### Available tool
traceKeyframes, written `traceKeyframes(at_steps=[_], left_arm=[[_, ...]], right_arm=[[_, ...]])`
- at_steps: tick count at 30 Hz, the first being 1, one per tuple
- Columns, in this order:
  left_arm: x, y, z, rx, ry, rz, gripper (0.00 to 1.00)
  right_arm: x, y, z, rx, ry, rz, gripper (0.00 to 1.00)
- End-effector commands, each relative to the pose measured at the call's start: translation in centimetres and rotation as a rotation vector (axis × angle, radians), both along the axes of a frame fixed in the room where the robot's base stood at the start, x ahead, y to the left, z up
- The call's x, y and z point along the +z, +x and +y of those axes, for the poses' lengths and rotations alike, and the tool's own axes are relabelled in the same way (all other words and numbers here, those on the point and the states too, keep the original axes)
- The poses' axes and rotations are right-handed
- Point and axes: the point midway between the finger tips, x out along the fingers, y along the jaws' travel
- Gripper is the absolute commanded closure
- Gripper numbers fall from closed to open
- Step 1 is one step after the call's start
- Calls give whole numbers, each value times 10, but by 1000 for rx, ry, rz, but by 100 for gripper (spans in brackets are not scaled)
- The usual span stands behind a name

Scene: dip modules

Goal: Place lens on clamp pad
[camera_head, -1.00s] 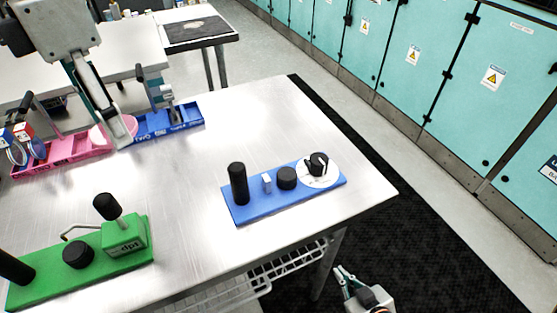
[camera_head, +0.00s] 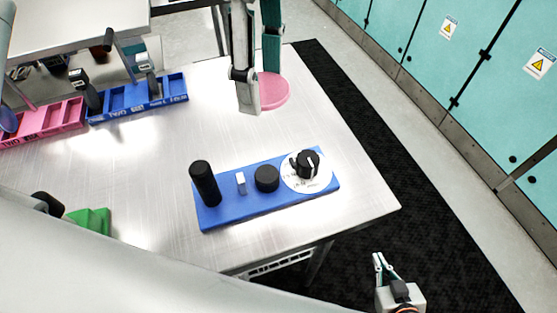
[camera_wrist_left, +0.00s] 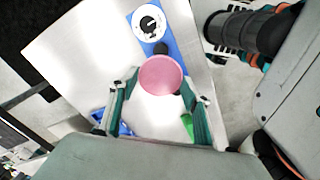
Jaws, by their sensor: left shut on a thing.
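A thin pink disc, the lens (camera_head: 271,91), is between the fingers of my left gripper (camera_head: 256,98), which is shut on it above the table. In the left wrist view the pink lens (camera_wrist_left: 161,75) is held between both fingertips. Below it lies a blue module (camera_head: 215,214) with a black post (camera_head: 204,183), a small white upright piece (camera_head: 241,183), a black round knob (camera_head: 267,178) and a dial (camera_head: 307,166) on a white disc. I cannot tell which part is the clamp pad. My right gripper (camera_head: 385,269) is open and empty beyond the table's front edge.
Blue (camera_head: 138,107) and pink (camera_head: 40,125) trays stand at the table's left. A green module (camera_head: 90,220) is mostly hidden by my arm. The metal table (camera_head: 340,130) is clear around the blue module. Teal cabinets (camera_head: 440,70) stand at the right.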

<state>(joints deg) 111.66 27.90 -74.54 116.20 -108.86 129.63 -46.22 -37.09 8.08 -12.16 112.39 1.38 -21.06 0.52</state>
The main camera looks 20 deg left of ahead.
Motion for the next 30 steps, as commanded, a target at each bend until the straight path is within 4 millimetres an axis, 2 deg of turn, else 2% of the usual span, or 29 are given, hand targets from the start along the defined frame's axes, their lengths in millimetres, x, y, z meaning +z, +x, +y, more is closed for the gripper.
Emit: traceKeyframes(at_steps=[6, 15, 18, 26, 30], left_arm=[[-54, -1, 1, -2, 1, 8, 67], [-123, -1, 1, 1, 0, 7, 67], [-140, -1, 1, 2, -1, 5, 67], [-157, 0, 1, 2, 0, 3, 67], [-175, -1, 1, 2, 0, 6, 67]], right_arm=[[-6, -2, 1, -1, 3, 4, 100], [-8, -3, 2, -1, 4, 7, 100], [-8, -3, 2, -1, 4, 7, 100], [-8, -3, 1, -1, 3, 6, 100], [-9, -3, 1, -1, 2, 7, 100]])
